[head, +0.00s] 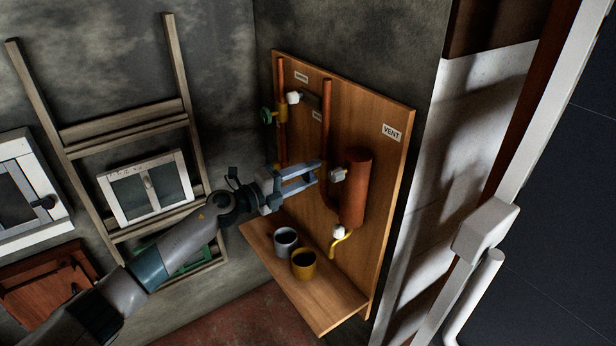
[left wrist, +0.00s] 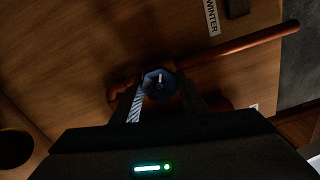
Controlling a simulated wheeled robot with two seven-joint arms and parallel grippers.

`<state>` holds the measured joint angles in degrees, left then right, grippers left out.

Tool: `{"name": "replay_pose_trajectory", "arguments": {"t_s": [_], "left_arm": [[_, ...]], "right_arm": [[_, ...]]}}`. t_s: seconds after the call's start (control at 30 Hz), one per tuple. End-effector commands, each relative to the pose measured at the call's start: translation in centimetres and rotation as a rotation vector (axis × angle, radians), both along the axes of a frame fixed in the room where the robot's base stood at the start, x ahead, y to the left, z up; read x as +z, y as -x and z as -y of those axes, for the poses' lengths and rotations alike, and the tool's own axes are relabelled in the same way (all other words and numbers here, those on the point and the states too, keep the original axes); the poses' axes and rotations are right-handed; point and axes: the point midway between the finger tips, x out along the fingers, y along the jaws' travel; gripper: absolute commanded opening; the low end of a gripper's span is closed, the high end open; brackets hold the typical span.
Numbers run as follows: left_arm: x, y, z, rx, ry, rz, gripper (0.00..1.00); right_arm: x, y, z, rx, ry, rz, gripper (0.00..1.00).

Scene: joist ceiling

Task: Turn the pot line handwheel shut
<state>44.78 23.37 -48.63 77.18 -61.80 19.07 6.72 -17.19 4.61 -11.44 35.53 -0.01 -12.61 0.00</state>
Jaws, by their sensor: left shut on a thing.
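A wooden board (head: 386,160) on the wall carries copper pipes and valves. My left gripper (head: 314,170) reaches the board from the left, in front of the pipes. In the left wrist view, a dark blue handwheel (left wrist: 159,84) with a small pale mark sits between the fingers of my left gripper (left wrist: 158,92), which is shut on it. In the head view my fingers hide this wheel. A green handwheel (head: 266,115) stands on a brass valve at the upper left of the board. I cannot read a pot line label. My right gripper is out of view.
A copper cylinder (head: 355,188) is right of my gripper, with a yellow spout (head: 341,243) below. Labels read VENT (head: 391,133) and WINTER (left wrist: 211,17).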

Motion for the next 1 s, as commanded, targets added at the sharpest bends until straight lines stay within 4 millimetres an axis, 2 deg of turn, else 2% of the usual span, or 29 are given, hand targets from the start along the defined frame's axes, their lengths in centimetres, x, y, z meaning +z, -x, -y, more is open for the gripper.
{"name": "replay_pose_trajectory", "arguments": {"t_s": [0.57, 0.7, 1.0], "left_arm": [[0.2, -0.3, -0.2, 0.008, -0.318, 0.451, 0.17], [0.2, -0.3, -0.3, 0.007, -0.396, 0.558, 0.17], [0.4, -0.4, -0.3, 0.009, -0.552, 0.774, 0.17]], "right_arm": [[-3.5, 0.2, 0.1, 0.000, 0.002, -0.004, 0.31], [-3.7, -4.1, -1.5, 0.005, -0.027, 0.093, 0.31], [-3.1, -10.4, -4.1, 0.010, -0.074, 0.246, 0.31]]}}
